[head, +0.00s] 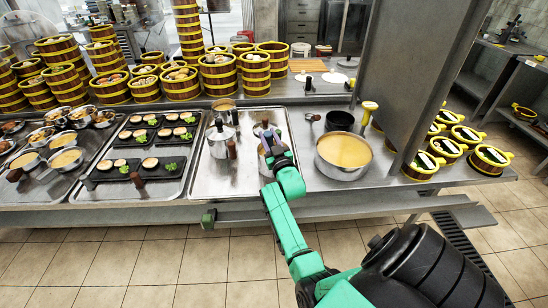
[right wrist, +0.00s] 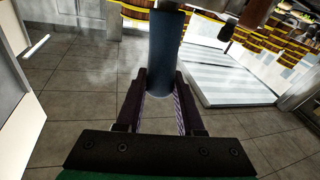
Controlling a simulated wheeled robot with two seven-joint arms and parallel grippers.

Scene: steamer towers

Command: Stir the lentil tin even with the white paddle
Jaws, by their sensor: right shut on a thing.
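My right gripper (head: 268,140) is over the right side of a steel tray. In the right wrist view its fingers (right wrist: 161,92) are shut on an upright dark blue cylinder (right wrist: 168,45), which looks like a handle. I see no white paddle end on it. A silver tin (head: 264,164) shows partly behind my wrist; its contents are hidden, so I cannot tell whether it is the lentil tin. Whether the held thing reaches into it is also hidden. My left gripper is not in view.
A wide pot with yellowish contents (head: 343,152) stands to the right, with a black pot (head: 340,121) behind it. A steel pot (head: 220,142) stands on the tray's left side (head: 203,180). Bamboo steamers (head: 219,75) line the back. A grey panel (head: 420,70) rises at right.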

